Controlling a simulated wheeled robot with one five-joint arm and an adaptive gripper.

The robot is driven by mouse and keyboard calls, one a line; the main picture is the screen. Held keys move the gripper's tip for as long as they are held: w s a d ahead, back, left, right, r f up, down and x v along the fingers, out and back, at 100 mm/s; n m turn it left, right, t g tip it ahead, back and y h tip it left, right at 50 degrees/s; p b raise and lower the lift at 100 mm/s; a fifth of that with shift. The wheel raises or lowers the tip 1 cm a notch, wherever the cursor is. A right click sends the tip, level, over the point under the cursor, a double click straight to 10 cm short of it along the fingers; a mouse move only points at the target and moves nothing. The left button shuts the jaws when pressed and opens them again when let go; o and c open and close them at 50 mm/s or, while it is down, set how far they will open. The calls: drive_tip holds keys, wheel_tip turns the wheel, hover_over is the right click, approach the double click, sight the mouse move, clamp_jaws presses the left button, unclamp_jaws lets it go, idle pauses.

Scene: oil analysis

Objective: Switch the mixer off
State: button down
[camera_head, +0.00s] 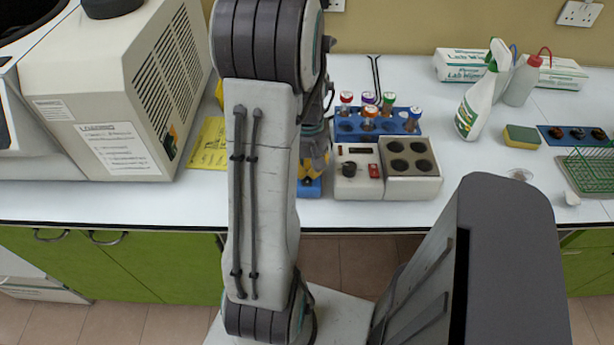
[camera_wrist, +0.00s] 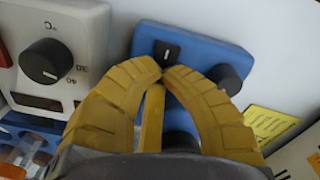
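The blue device (camera_wrist: 205,51), which I take to be the mixer, has a black rocker switch (camera_wrist: 166,50) and a black knob (camera_wrist: 229,78) on its face. A second dark round part shows lower down, partly behind my fingers. My gripper (camera_wrist: 163,71) has its yellow fingertips together just below the switch, with nothing seen between them. I cannot tell whether they touch the switch or which way it is set. In the head view my arm hides most of the blue device (camera_head: 311,187), and my gripper (camera_head: 318,166) is partly visible above it.
A white heating block (camera_head: 410,185) with a knob (camera_head: 348,169) and red switch stands right of the blue device. Behind it is a blue rack (camera_head: 345,126) of capped tubes. A large beige machine (camera_head: 110,95) stands at left. A spray bottle (camera_head: 478,105) is at right.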

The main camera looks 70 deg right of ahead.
drive_tip(key=shift+r+p, duration=2.8)
drive_tip(key=shift+r, duration=0.7)
